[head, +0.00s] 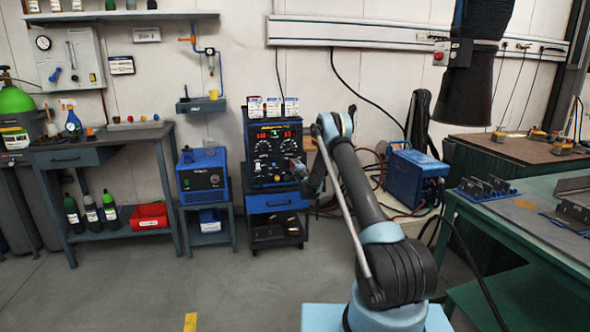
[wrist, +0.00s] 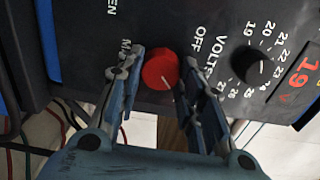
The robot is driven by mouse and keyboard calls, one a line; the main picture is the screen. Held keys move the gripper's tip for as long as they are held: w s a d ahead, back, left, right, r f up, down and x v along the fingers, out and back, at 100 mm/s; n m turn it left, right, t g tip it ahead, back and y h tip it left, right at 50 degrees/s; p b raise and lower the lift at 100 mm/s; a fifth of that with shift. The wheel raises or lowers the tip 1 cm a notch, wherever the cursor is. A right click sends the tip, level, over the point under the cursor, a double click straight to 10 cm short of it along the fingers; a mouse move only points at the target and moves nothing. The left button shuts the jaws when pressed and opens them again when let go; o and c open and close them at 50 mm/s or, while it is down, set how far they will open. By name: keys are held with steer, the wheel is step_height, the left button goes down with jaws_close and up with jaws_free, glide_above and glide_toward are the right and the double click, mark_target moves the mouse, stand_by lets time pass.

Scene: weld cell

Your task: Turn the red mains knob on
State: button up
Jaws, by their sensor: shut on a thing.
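The red mains knob (wrist: 160,71) is on the dark front panel (wrist: 140,30) of the welding power source, between the two fingers of my gripper (wrist: 162,62) in the wrist view. The fingers are shut on it, one on each side. A pale pointer line shows on the knob's lower part. The word OFF is printed to its right, and a partly hidden label starting with M is to its left. In the head view the power source (head: 262,178) stands on a blue cart, and my gripper (head: 306,172) is at its right edge, hiding the knob.
A black volts knob (wrist: 246,64) with a number scale and a red display (wrist: 302,73) are right of the red knob. Small boxes (head: 272,107) stand on top of the power source. A blue unit (head: 416,176) with cables stands to the right.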

steer(key=shift+w+d+f, duration=0.1)
steer(key=shift+d, duration=0.2)
steer(key=o, duration=1)
steer(key=shift+f, duration=0.1)
steer(key=shift+o, duration=0.2)
steer(key=shift+a, duration=0.15)
steer(key=v, duration=1.2)
